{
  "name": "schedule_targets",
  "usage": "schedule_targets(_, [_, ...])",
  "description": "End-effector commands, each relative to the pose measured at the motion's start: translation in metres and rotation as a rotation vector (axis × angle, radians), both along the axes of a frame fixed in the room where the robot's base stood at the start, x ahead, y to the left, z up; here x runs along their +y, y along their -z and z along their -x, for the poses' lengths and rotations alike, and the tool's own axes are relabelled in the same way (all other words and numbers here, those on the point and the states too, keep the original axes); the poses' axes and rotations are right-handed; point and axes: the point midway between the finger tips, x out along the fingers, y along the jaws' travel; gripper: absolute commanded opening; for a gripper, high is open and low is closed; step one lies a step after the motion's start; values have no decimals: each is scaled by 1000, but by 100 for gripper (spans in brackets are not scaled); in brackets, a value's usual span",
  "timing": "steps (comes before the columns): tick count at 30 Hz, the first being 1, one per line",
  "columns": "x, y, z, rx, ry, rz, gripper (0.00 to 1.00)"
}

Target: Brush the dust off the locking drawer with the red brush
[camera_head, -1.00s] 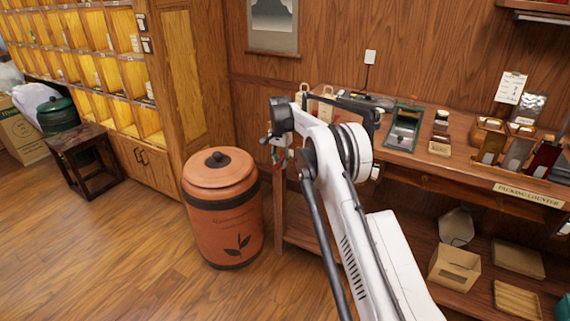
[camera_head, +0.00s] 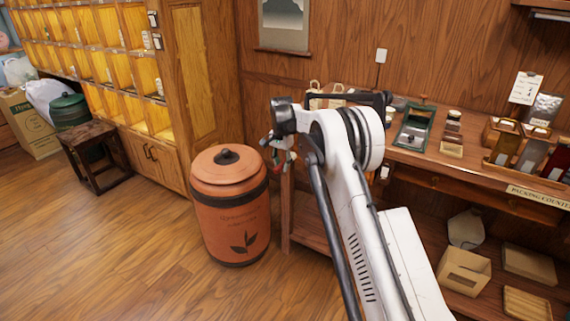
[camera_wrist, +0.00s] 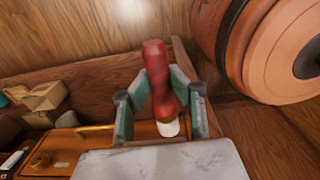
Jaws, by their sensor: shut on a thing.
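The brush has a red handle and a pale end (camera_wrist: 168,127). A wooden drawer front (camera_wrist: 62,143) with a brass bar handle (camera_wrist: 95,128) shows beyond the fingers, apart from the brush. I cannot tell whether this is the locking drawer, and no dust can be made out.
The lidded terracotta jar (camera_head: 231,215) stands on the floor beside the counter (camera_head: 425,164). The counter holds a green tray (camera_head: 413,133), small containers and paper bags. A dark stool (camera_head: 94,152) stands left; the floor between is clear.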

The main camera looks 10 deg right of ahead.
Motion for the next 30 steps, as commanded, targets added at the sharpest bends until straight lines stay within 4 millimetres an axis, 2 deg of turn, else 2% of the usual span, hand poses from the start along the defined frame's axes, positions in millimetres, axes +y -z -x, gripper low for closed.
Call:
schedule_targets(6, [10, 0, 10, 0, -2, 0, 0])
schedule_targets(20, [13, 0, 14, 0, -1, 0, 0])
schedule_targets(30, [29, 0, 32, 0, -1, 0, 0])
